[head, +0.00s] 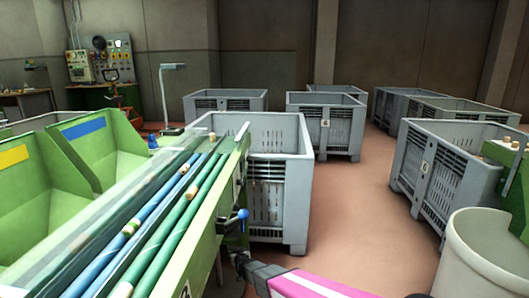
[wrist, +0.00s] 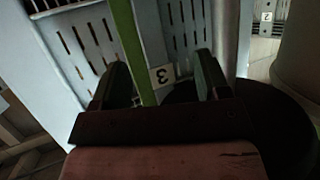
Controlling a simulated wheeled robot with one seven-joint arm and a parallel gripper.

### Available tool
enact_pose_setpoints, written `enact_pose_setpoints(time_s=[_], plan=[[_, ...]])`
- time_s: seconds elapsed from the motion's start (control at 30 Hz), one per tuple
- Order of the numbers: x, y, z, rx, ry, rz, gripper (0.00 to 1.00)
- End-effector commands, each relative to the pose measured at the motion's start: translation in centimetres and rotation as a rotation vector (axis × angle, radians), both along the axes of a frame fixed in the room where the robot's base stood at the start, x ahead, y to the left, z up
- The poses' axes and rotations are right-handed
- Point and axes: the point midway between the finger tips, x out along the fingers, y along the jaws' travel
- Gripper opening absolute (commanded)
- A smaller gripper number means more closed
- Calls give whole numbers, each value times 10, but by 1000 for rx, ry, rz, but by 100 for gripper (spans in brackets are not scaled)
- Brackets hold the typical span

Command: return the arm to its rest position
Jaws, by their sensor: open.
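My gripper (head: 246,264) is low in the middle of the head view, at the end of my pink arm, just right of the green sorting bench's end. In the wrist view, my gripper (wrist: 163,82) has its two dark fingers spread apart. No object is held between them. A green post (wrist: 130,45) shows between the fingers in that picture; I cannot tell how near it is. Behind it is a grey slatted crate (wrist: 85,48) with a label 3. Part of the fingers is too dark to make out.
The green bench (head: 205,245) with blue and green channels and a few corks stands close on the left, with a blue-knobbed lever (head: 240,215). A grey crate (head: 296,205) stands behind it. A cream round bin (head: 475,262) is at right. Open floor (head: 355,215) lies between.

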Motion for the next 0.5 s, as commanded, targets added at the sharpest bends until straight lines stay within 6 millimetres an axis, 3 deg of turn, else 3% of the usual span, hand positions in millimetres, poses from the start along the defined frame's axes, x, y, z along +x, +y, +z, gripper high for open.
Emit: enact_pose_setpoints(time_s=[0.03,0.27,0.5], plan=[[-7,-25,20,-15,58,-6,69],[-41,-120,74,-89,370,-37,69],[-112,-223,133,-160,707,-116,69]])
